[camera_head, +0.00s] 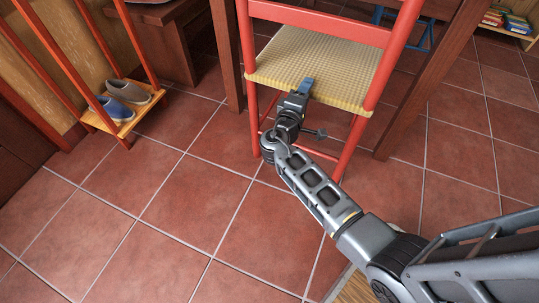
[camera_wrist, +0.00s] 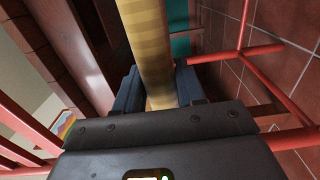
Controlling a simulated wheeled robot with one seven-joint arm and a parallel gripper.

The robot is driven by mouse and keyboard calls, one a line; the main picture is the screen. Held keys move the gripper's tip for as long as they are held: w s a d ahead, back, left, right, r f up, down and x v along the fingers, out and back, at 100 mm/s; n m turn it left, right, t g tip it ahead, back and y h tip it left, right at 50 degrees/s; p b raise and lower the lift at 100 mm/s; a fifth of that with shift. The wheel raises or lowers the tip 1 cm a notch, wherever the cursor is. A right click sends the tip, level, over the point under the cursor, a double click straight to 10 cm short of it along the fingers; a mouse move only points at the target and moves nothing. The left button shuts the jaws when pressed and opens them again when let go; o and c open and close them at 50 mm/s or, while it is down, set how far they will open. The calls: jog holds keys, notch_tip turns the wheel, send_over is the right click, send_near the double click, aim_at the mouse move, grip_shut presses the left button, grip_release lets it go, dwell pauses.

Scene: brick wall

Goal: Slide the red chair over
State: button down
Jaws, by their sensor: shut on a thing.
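The red chair (camera_head: 382,67) has a red frame and a woven yellow seat (camera_head: 318,68), and stands upright on the tiles. My gripper (camera_head: 305,87) is at the seat edge nearest me, roughly midway along it. In the wrist view, the fingers of my gripper (camera_wrist: 160,92) lie on both sides of the woven seat edge (camera_wrist: 148,40) and are shut on it. Red chair rungs (camera_wrist: 258,50) show to the right there. The chair's top and parts of its legs are out of frame or hidden.
Brown wooden posts stand close on the chair's left (camera_head: 227,55) and right (camera_head: 432,75). An orange rack with shoes (camera_head: 125,92) stands at the left. Books (camera_head: 508,20) sit on a low shelf at the far right. Tiled floor in front and left is clear.

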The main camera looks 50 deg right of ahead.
jog(key=shift+s+d+f, duration=0.2)
jog(key=shift+s+f, duration=0.1)
jog(key=shift+f, duration=0.25)
jog(key=shift+r, duration=0.15)
jog(key=c, duration=1.1)
grip_release()
jog(key=o, duration=0.4)
jog(key=shift+w+a+r, duration=0.1)
jog(key=shift+a+r, duration=0.05)
jog(key=shift+r, duration=0.05)
jog(key=shift+w+r, duration=0.1)
jog(key=shift+a+p, duration=0.1)
jog(key=shift+p, duration=0.2)
